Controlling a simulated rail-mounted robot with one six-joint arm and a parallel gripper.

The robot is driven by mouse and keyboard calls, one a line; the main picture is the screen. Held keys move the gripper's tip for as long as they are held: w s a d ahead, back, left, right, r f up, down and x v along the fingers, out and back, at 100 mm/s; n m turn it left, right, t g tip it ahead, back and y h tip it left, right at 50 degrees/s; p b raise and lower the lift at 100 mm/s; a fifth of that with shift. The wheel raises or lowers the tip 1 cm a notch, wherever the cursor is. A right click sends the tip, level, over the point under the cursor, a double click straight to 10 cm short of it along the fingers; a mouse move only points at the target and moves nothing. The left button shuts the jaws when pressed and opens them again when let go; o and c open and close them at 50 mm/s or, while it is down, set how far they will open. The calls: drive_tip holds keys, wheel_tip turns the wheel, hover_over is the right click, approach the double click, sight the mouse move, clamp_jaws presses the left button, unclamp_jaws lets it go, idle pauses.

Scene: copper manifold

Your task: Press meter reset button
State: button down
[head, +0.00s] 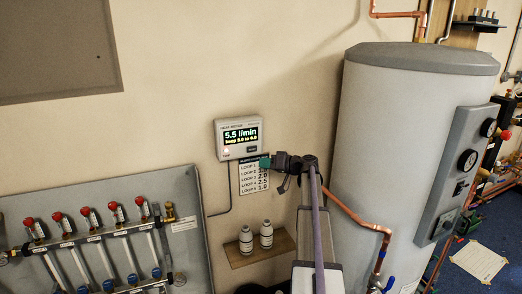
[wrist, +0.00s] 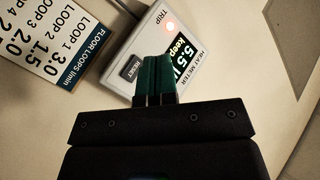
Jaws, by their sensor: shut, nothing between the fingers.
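The heat meter (head: 238,134) is a white box on the wall with a dark display reading 5.5 l/min. It also shows in the wrist view (wrist: 180,17), tilted, with a lit red TRIP light (wrist: 169,27). Its dark RESET button (wrist: 132,68) is at the box's lower edge, and shows small in the head view (head: 251,149). My gripper (wrist: 157,60) is shut and empty, with green fingertips. In the wrist view the fingertips overlap the meter's face just right of the button. I cannot tell whether they touch the meter. In the head view my gripper (head: 264,162) is just below the meter's lower right.
A floor loops card (head: 255,177) is on the wall below the meter. Two white bottles (head: 256,238) stand on a small wooden shelf (head: 262,250). A manifold panel (head: 100,195) is at left. A large grey tank (head: 400,130) and copper pipe (head: 355,218) are at right.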

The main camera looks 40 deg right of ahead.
approach(247, 152)
drive_tip(key=shift+s+a+x, duration=0.1)
drive_tip(key=shift+a+x, duration=0.05)
drive_tip(key=shift+x, duration=0.7)
drive_tip(key=shift+s+a+x, duration=0.1)
drive_tip(key=shift+a+x, duration=0.1)
drive_tip(key=shift+x, duration=0.6)
drive_tip(key=shift+s+a+x, duration=0.1)
drive_tip(key=shift+a+x, duration=0.05)
drive_tip(key=shift+x, duration=0.7)
drive_tip(key=shift+f, duration=0.1)
drive_tip(key=shift+w+d, duration=0.15)
drive_tip(key=shift+w, duration=0.25)
drive_tip(key=shift+w+d, duration=0.1)
drive_tip(key=shift+w, duration=0.25)
idle(0.6)
drive_tip(key=shift+s, duration=0.1)
drive_tip(key=shift+s+a, duration=0.25)
drive_tip(key=shift+s, duration=0.4)
